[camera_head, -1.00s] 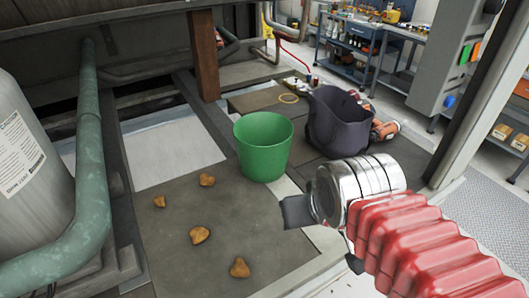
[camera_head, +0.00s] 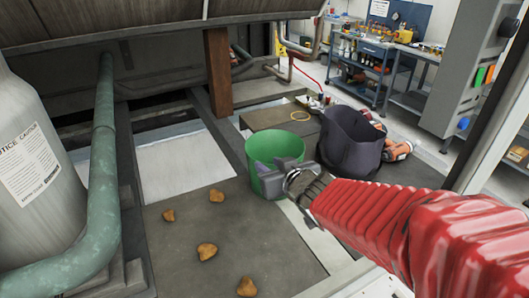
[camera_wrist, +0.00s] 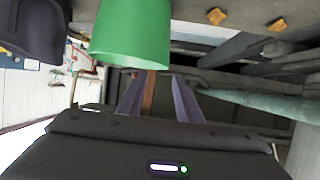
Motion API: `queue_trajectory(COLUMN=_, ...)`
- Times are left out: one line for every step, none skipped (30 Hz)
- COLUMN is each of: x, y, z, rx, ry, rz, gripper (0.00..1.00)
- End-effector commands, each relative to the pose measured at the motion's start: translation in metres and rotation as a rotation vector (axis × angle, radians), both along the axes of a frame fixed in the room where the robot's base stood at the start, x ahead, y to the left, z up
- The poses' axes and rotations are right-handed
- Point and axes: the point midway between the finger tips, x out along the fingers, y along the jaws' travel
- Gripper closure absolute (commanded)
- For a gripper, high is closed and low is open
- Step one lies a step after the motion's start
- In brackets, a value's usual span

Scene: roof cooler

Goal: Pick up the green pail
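The green pail (camera_head: 258,157) stands upright and open-topped on the dark panel in the head view. In the wrist view, which looks upside down, the pail (camera_wrist: 130,35) fills the top left.
Several brown lumps (camera_head: 207,251) lie on the panel in front. A green pipe (camera_head: 100,190) and a grey cylinder (camera_head: 35,165) stand left. A brown post (camera_head: 218,72) rises behind.

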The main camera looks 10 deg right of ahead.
Motion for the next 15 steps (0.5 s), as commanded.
queue_trajectory(x=0.0017, y=0.0038, z=-0.0016, rx=0.007, ry=-0.004, rz=0.015, gripper=0.68)
queue_trajectory(x=0.0023, y=0.0055, z=-0.0018, rx=0.011, ry=-0.008, rz=0.021, gripper=0.68)
queue_trajectory(x=0.0028, y=0.0072, z=-0.0015, rx=0.016, ry=-0.011, rz=0.027, gripper=0.68)
queue_trajectory(x=0.0029, y=0.0079, z=-0.0013, rx=0.017, ry=-0.012, rz=0.03, gripper=0.68)
queue_trajectory(x=0.0031, y=0.0081, z=-0.0012, rx=0.018, ry=-0.013, rz=0.031, gripper=0.68)
queue_trajectory(x=0.0031, y=0.0083, z=-0.0011, rx=0.019, ry=-0.014, rz=0.031, gripper=0.68)
queue_trajectory(x=0.003, y=0.0081, z=-0.001, rx=0.018, ry=-0.014, rz=0.031, gripper=0.68)
queue_trajectory(x=0.0031, y=0.008, z=-0.001, rx=0.017, ry=-0.013, rz=0.03, gripper=0.68)
queue_trajectory(x=0.003, y=0.0078, z=-0.0009, rx=0.017, ry=-0.013, rz=0.03, gripper=0.68)
queue_trajectory(x=0.003, y=0.0078, z=-0.0009, rx=0.017, ry=-0.013, rz=0.03, gripper=0.68)
queue_trajectory(x=0.003, y=0.0077, z=-0.001, rx=0.017, ry=-0.013, rz=0.03, gripper=0.68)
queue_trajectory(x=0.0031, y=0.0076, z=-0.001, rx=0.017, ry=-0.013, rz=0.029, gripper=0.68)
queue_trajectory(x=0.0033, y=0.0077, z=-0.0011, rx=0.017, ry=-0.013, rz=0.029, gripper=0.68)
queue_trajectory(x=0.0036, y=0.0078, z=-0.0014, rx=0.017, ry=-0.013, rz=0.029, gripper=0.68)
queue_trajectory(x=0.0045, y=0.0079, z=-0.0019, rx=0.017, ry=-0.012, rz=0.029, gripper=0.68)
